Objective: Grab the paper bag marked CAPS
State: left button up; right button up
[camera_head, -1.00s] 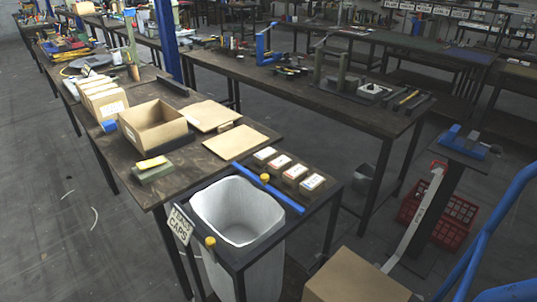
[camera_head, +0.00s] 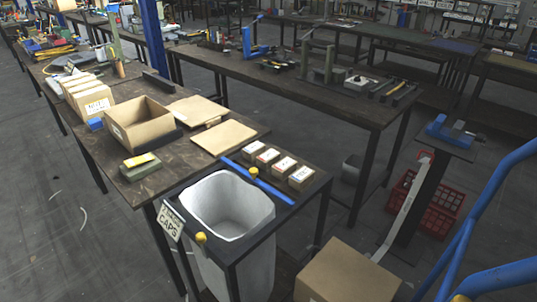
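A white, open-topped bag (camera_head: 256,262) hangs in a dark frame at the near end of the left workbench. Its mouth is wide open and it looks empty inside. A small tilted sign (camera_head: 171,223) on the frame's left corner reads CAPS on its lower line; its upper line is hard to read. A yellow knob (camera_head: 201,238) sits on the near rim of the frame and another yellow knob (camera_head: 253,173) on the far rim. The lower part of the bag is partly hidden by the frame. Neither of my grippers is in view.
A blue bar (camera_head: 258,182) and several small labelled boxes (camera_head: 284,165) lie behind the bag. An open carton (camera_head: 143,128) stands on the workbench. A closed cardboard box (camera_head: 345,274) is at the lower right, beside blue tubing (camera_head: 478,222).

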aim_at(284, 169)
jog(key=z, duration=0.55)
jog(key=j+z, duration=0.25)
jog(key=z, duration=0.15)
jog(key=j+z, duration=0.55)
jog(key=z, duration=0.2)
jog(key=k+j, duration=0.15)
jog(key=j, duration=0.25)
jog(key=k+j+z, duration=0.15)
jog(key=j, duration=0.2)
jog(key=k+j, duration=0.1)
jog(key=j, duration=0.3)
jog(key=k+j+z, duration=0.15)
jog(key=j, duration=0.2)
